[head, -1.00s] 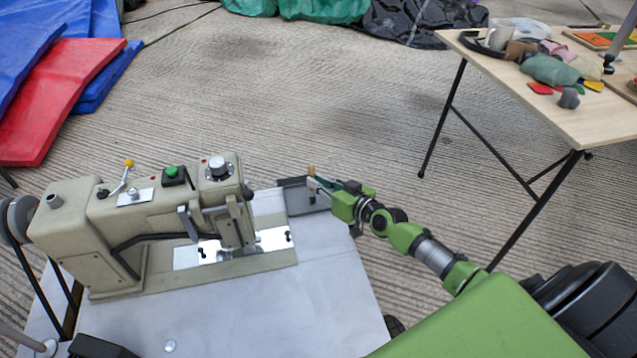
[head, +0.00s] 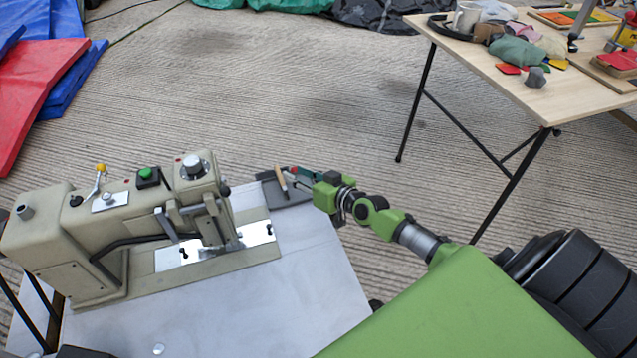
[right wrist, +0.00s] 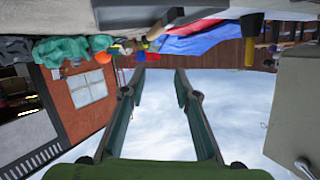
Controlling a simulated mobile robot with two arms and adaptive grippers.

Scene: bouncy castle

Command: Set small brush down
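The small brush (head: 280,178) shows in the head view as a short wooden handle. It leans to the left at the dark grey tray (head: 268,192), at the far right corner of the metal table (head: 250,310). Its bristle end is too small to make out. My right gripper (head: 292,176) is just right of the handle, over the tray. In the right wrist view its two fingers (right wrist: 159,80) are apart with nothing between them but background. I cannot tell whether a fingertip still touches the brush.
A beige sewing machine (head: 150,225) fills the left of the metal table. A wooden table (head: 560,100) with cloths and small pieces stands at the right. Red and blue sheets (head: 50,95) lie at the upper left. The concrete floor between is clear.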

